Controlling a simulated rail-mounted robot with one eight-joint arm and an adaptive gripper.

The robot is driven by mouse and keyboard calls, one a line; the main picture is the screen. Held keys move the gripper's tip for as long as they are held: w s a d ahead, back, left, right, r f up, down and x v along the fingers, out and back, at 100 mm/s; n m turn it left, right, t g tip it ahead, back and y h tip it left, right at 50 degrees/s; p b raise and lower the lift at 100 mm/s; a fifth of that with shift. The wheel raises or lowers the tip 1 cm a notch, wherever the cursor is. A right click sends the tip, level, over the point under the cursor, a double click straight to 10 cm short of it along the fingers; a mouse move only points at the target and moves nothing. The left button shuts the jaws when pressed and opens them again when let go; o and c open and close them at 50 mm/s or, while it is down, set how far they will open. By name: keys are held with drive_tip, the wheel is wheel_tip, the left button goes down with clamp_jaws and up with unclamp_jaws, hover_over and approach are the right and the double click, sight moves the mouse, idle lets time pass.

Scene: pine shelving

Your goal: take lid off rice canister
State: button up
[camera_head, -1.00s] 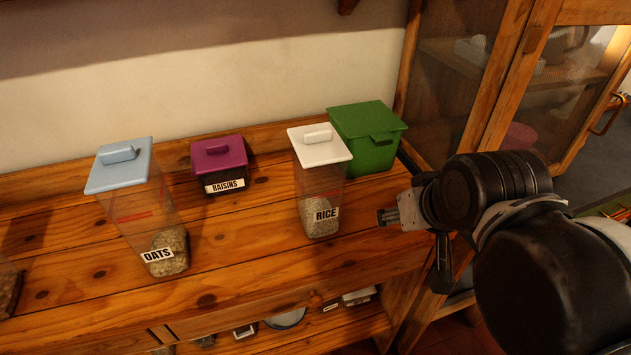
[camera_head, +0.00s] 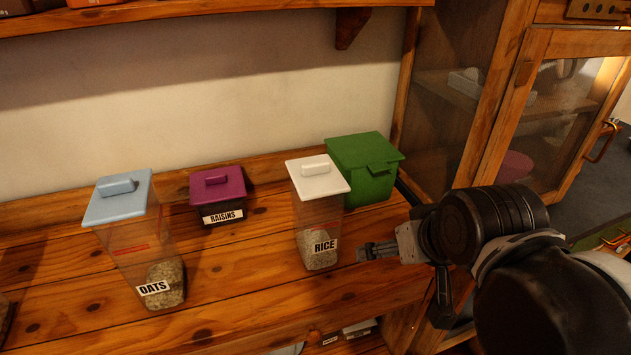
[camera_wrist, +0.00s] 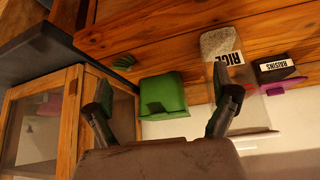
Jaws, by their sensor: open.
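The rice canister (camera_head: 318,240) is clear and tall, with a white lid (camera_head: 318,177) that has a small raised handle. It stands upright on the wooden shelf, lid seated on top.
A green lidded bin (camera_head: 365,165) stands just behind the canister to the right. A purple-lidded raisins box (camera_head: 219,192) and a blue-lidded oats canister (camera_head: 140,240) stand to the left. A glass-fronted wooden cabinet (camera_head: 500,110) rises at the right. An upper shelf (camera_head: 200,12) crosses the top.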

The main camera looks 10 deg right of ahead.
wheel_tip(320, 180, up, 23)
drive_tip(key=m+g+p, duration=0.7)
drive_tip(key=m+p, duration=0.8)
drive_tip(key=m, duration=0.1)
hover_over(316, 164)
drive_tip(key=f, duration=0.8)
drive_tip(key=shift+w+d+f, duration=0.1)
drive_tip(key=shift+w+d, duration=0.2)
drive_tip(key=shift+d, duration=0.05)
drive_tip(key=shift+s+a+f+p, duration=0.1)
drive_tip(key=shift+f+p, duration=0.1)
drive_tip(key=shift+f, duration=0.7)
drive_tip(key=shift+a+f+p, duration=0.15)
drive_tip(key=shift+f, duration=0.7)
drive_tip(key=shift+s+a+f+p, duration=0.1)
drive_tip(key=shift+f+p, duration=0.1)
drive_tip(key=shift+f, duration=0.7)
drive_tip(key=c, duration=1)
